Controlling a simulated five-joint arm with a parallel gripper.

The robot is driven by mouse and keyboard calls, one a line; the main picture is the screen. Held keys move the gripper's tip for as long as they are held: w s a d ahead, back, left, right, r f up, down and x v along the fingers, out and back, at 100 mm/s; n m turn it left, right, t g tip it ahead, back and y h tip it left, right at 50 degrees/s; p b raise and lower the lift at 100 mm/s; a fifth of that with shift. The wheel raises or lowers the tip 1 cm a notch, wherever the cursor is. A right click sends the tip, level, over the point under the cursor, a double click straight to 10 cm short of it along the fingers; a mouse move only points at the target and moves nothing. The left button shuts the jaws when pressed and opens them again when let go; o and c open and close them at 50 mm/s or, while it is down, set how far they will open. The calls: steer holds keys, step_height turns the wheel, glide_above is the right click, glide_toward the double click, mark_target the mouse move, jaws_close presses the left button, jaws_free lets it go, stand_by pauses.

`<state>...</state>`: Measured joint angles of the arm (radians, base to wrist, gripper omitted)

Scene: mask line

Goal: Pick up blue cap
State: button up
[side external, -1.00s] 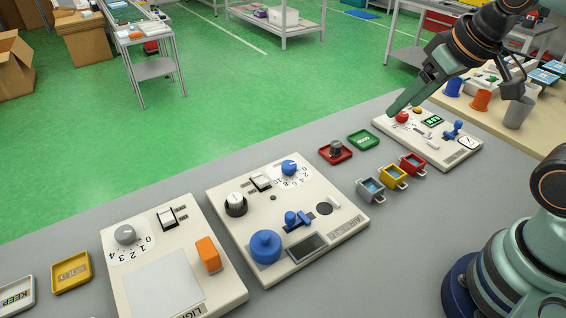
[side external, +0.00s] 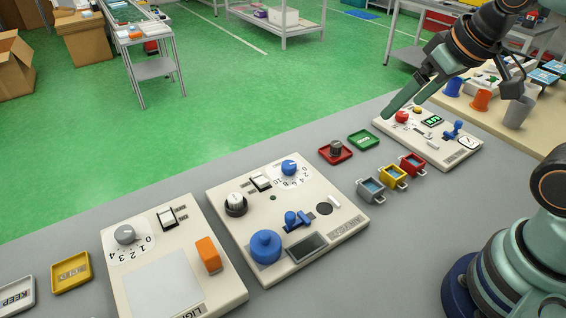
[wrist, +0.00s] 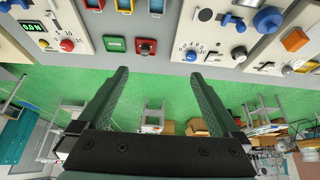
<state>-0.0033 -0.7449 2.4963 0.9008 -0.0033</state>
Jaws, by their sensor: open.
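A round blue cap (side external: 265,246) with a knob on top sits at the front left corner of the middle cream panel (side external: 333,235). It also shows near the top right of the wrist view (wrist: 268,20). My gripper (side external: 388,113) is at the upper right in the side view, by the far panel and well away from the cap. In the wrist view my gripper (wrist: 159,72) has its two green fingers wide apart, with nothing between them.
Red (side external: 335,152) and green (side external: 364,140) trays and small grey, yellow and red cups (side external: 413,164) stand between the panels.

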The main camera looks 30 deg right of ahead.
steer(key=w+a+f+n+g+y, duration=0.1)
steer(key=w+a+n+g, duration=0.1)
steer(key=a+n, duration=0.3)
steer(key=w+a+f+n+g, duration=0.1)
steer(key=w+a+n, duration=0.2)
steer(key=a, duration=0.5)
steer(key=n+g+h, duration=0.1)
steer(key=n+g, duration=0.2)
steer(key=n, duration=0.4)
glide_above(264, 236)
step_height(264, 236, down, 8)
step_height(264, 236, down, 12)
steer(key=shift+r, duration=0.2)
steer(key=c, duration=1.3)
